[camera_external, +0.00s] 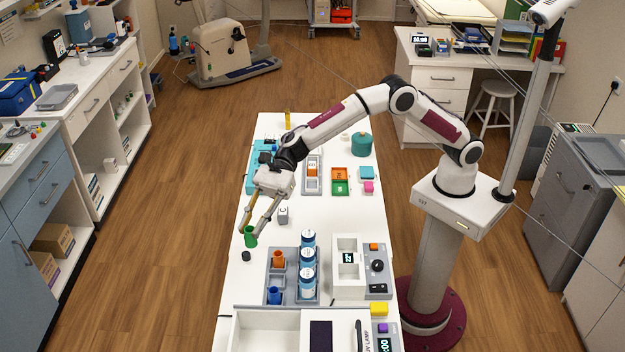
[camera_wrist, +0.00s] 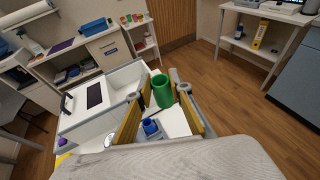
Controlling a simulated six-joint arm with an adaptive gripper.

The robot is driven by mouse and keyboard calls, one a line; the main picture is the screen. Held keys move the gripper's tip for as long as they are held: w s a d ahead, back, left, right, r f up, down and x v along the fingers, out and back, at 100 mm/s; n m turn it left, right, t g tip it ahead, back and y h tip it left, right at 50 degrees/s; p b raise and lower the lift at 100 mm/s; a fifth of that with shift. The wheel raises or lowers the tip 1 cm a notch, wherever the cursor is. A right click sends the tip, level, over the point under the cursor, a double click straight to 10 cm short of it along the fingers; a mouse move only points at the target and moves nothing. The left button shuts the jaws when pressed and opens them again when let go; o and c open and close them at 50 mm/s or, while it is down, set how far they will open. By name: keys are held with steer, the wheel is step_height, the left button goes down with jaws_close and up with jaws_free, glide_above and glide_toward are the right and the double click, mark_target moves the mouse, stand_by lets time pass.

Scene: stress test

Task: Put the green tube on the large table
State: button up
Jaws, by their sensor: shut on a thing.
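The green tube (camera_external: 250,237) is held between the fingertips of my gripper (camera_external: 252,229), near the left edge of the long white table (camera_external: 317,124). In the wrist view the green tube (camera_wrist: 162,92) stands open end up between the two yellow-brown fingers of my gripper (camera_wrist: 161,84). The gripper is shut on it. The white table top (camera_wrist: 176,122) shows just below the tube. I cannot tell whether the tube's base touches the table or hangs slightly above it.
A grey rack (camera_external: 278,295) with an orange tube (camera_external: 278,258) and a blue tube (camera_external: 274,295) stands to the right, beside several blue-and-white jars (camera_external: 308,256). A small dark object (camera_external: 246,256) lies near the tube. A white device (camera_external: 348,280) stands farther right.

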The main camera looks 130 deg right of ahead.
step_height(320, 180, up, 10)
steer(key=shift+f, duration=0.15)
stand_by(0.4)
stand_by(0.5)
